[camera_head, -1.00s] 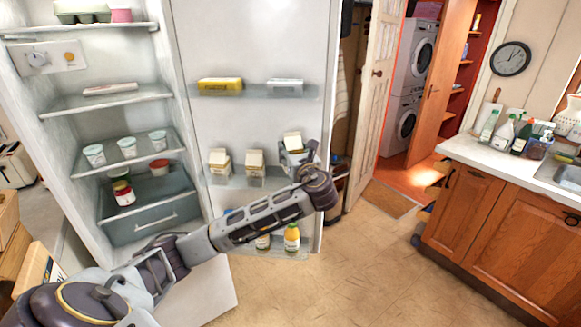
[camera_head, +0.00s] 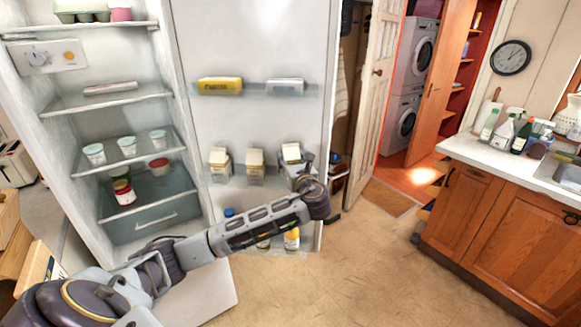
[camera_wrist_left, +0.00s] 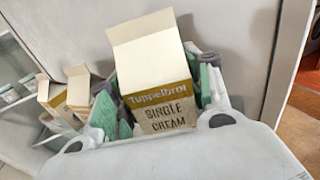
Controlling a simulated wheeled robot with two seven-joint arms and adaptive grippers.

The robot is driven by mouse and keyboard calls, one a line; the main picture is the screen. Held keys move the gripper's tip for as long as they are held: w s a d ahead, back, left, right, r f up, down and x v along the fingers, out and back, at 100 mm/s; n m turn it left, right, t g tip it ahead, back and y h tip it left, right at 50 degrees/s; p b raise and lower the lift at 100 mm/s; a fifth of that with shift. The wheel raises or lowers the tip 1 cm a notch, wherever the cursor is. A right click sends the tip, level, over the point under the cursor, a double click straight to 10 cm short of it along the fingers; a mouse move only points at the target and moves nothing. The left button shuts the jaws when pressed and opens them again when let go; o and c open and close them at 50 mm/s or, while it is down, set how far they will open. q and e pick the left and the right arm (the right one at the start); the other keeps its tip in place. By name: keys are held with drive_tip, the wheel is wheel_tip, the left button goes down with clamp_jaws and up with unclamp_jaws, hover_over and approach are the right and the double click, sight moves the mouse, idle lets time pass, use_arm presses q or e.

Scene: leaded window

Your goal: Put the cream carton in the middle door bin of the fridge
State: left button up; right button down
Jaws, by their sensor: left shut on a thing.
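The cream carton (camera_head: 291,152), white with a gold band, shows in the wrist view (camera_wrist_left: 165,105) with the words "Single Cream". My left gripper (camera_head: 303,168) is shut on it, with green finger pads on both sides. The carton is nearly upright at the right end of the middle door bin (camera_head: 235,181), beside two similar cartons (camera_head: 220,163) (camera_head: 254,166) standing in that bin. My gripper hides the carton's lower part, so I cannot tell whether it touches the bin floor. My right gripper is not in view.
The fridge door (camera_head: 255,45) stands open. Its upper bin holds a yellow box (camera_head: 220,85) and a white box (camera_head: 285,87). Bottles (camera_head: 291,238) stand in the lower bin below my arm. Fridge shelves (camera_head: 105,100) are at left; open floor (camera_head: 360,260) lies to the right.

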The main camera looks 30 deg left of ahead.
use_arm(q)
drive_tip(key=shift+f, duration=1.1)
drive_tip(key=shift+f, duration=0.1)
drive_tip(key=o, duration=1.2)
drive_tip(key=shift+o, duration=0.2)
drive_tip(key=b+v, duration=0.1)
drive_tip(key=v, duration=1.1)
